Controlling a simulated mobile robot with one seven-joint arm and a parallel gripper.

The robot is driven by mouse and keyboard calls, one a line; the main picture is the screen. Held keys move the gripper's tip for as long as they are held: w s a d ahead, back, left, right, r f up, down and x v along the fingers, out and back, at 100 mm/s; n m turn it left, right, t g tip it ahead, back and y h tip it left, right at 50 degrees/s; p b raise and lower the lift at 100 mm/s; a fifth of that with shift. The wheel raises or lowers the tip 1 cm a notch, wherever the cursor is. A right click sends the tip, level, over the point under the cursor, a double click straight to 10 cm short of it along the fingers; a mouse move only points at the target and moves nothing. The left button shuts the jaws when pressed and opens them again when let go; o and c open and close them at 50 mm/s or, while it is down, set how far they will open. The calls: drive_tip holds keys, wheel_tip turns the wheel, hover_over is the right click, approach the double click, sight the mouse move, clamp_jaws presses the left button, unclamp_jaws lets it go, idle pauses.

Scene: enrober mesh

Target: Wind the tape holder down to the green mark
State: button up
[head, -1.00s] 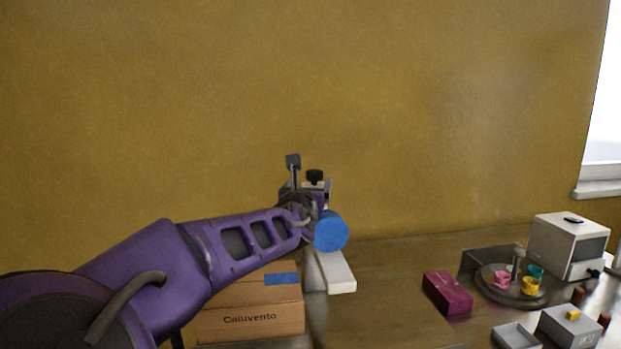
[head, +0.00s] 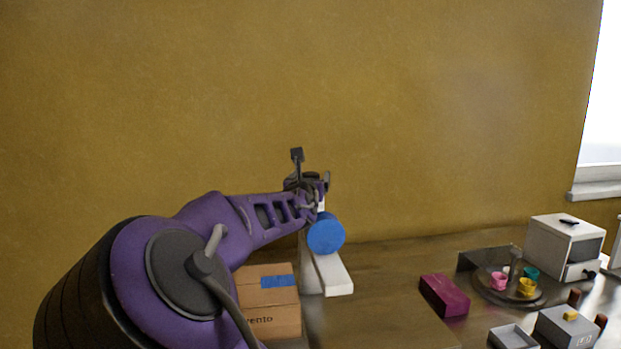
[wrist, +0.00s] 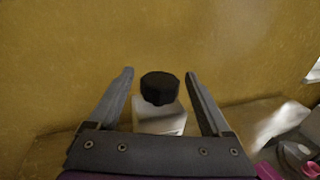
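A black knob (wrist: 160,88) tops a pale block-like post (wrist: 160,118) in the wrist view. My gripper (wrist: 160,73) is open, its two fingers on either side of the knob with a gap at each side. In the head view a blue disc (head: 326,233), which looks like the tape roll, stands above a white base (head: 333,276), just below my gripper (head: 318,181). My arm and gripper hide most of the post and the holder there. I cannot make out a green mark in either view.
A cardboard box (head: 270,300) with a blue strip stands left of the white base. A magenta block (head: 444,296), a round tray (head: 493,291) with small cups and a white machine (head: 565,247) are on the right. The bench between base and block is clear.

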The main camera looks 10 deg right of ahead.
clamp_jaws()
drive_tip(key=shift+r+m+g+h+p, duration=0.1)
drive_tip(key=shift+m+g+h+p, duration=0.2)
drive_tip(key=shift+m+h+p, duration=0.45)
drive_tip(key=m+g+h+p, duration=0.2)
drive_tip(key=h+p, duration=0.1)
drive_tip(key=m+g+h+p, duration=0.3)
drive_tip(key=h, duration=0.1)
drive_tip(key=shift+r+g+h, duration=0.2)
drive_tip(key=shift+g+h, duration=0.05)
drive_tip(key=shift+g, duration=0.05)
drive_tip(key=m+g+h+p, duration=0.1)
drive_tip(key=m+g+h, duration=0.1)
drive_tip(key=m+g, duration=0.1)
drive_tip(key=shift+w+f, duration=0.1)
drive_tip(key=shift+f, duration=0.05)
drive_tip(key=shift+f+m+g+h, duration=0.1)
drive_tip(key=shift+m+g+h, duration=0.5)
drive_tip(key=shift+m+g, duration=0.9)
drive_tip(key=shift+f+m+g+h, duration=0.15)
drive_tip(key=shift+m+g, duration=0.25)
drive_tip(key=shift+g, duration=0.6)
drive_tip(key=shift+m+g+h, duration=0.15)
drive_tip(key=shift+m+g, duration=0.2)
drive_tip(key=shift+g, duration=0.65)
drive_tip(key=shift+o, duration=0.4)
unclamp_jaws()
drive_tip(key=shift+d, duration=0.1)
